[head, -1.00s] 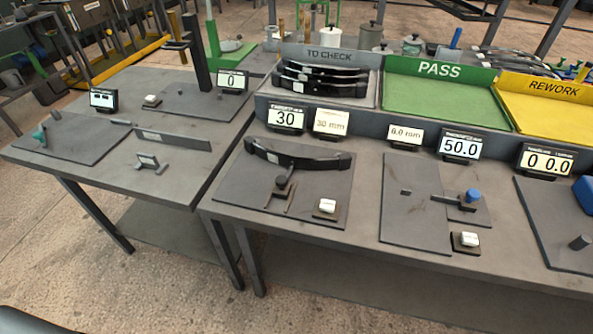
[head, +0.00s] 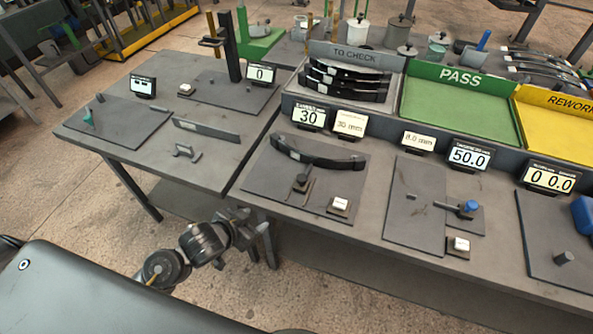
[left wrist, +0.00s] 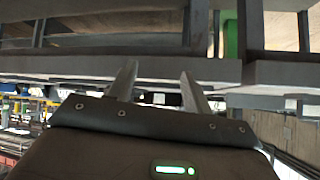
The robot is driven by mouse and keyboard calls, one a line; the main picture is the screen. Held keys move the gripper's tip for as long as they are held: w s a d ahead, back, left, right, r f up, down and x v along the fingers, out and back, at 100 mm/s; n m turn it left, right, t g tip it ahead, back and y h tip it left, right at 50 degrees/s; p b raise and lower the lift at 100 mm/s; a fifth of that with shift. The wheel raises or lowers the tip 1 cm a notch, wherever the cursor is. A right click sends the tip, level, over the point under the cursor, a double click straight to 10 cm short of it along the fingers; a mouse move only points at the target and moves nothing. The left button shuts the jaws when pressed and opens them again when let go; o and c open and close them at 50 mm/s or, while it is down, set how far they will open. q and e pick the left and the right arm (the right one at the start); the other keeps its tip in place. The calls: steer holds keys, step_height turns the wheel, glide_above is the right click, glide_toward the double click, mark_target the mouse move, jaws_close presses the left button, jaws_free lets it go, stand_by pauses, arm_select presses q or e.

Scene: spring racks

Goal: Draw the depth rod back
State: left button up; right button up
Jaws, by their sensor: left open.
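A dark knobbed rod (head: 300,183) stands in a small slotted bracket at the front of the left gauge plate (head: 262,188); I cannot tell for sure that it is the depth rod. A curved dark leaf spring (head: 318,159) lies on that plate just behind it. My left gripper (head: 250,230) is in front of the bench's front edge, apart from the rod. In the left wrist view the same gripper (left wrist: 158,72) has its two fingers apart with nothing between them. My right gripper is not in view.
A white button block (head: 340,205) and a display reading 30 (head: 308,117) belong to the same station. To the right is a plate with a blue knob (head: 472,206). The TO CHECK rack (head: 357,55) and green PASS tray (head: 460,75) stand behind. The left table (head: 145,160) adjoins.

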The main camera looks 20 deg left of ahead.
mark_target(299, 178)
arm_select(q)
steer(key=w+d+r+m+h, duration=0.1)
steer(key=w+r+m+h, duration=0.45)
steer(key=r+h, duration=0.35)
steer(key=shift+g+y, duration=0.4)
steer(key=shift+y, duration=0.2)
steer(key=x, duration=0.3)
steer(key=p+x, duration=0.1)
steer(key=x, duration=0.3)
steer(key=w+r+p+x, duration=0.1)
steer(key=x, duration=0.2)
steer(key=shift+w+d+f, duration=0.25)
steer(key=shift+w+d, duration=0.05)
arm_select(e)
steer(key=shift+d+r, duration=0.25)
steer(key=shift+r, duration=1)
arm_select(q)
jaws_close()
steer(key=shift+s, duration=0.15)
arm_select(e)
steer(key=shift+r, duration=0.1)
